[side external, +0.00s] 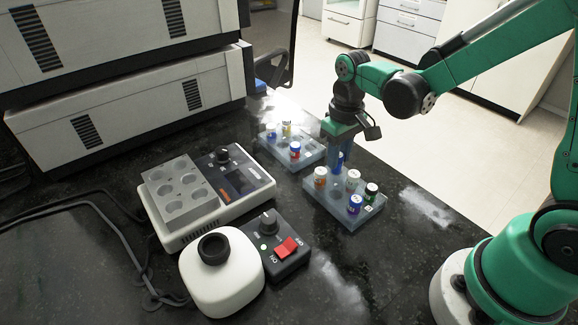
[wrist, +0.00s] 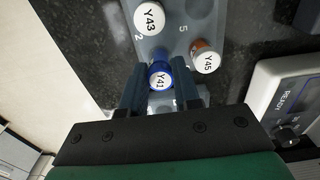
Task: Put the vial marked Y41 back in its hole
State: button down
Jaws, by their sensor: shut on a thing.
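The vial marked Y41 (wrist: 160,79) has a white lettered top and a blue body in the wrist view. My gripper (wrist: 159,90) is shut on it, one finger on each side. In the side external view my gripper (side external: 339,152) points down over the far end of the nearer translucent rack (side external: 342,215); a bit of blue vial (side external: 340,158) shows at the fingers. The fingers hide the vial's lower part, so I cannot tell whether it is in a hole or above it.
In the wrist view, vials Y43 (wrist: 149,17) and Y45 (wrist: 206,58) stand close to the fingers. A second rack (side external: 313,156) with several vials is behind. A heater block device (side external: 185,205), a switch box (side external: 283,255) and a white bottle (side external: 222,280) stand left.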

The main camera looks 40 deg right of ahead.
jog(key=shift+f, duration=0.6)
dwell(0.3)
jog(key=shift+c, duration=1.3)
grip_release()
jog(key=shift+r, duration=3)
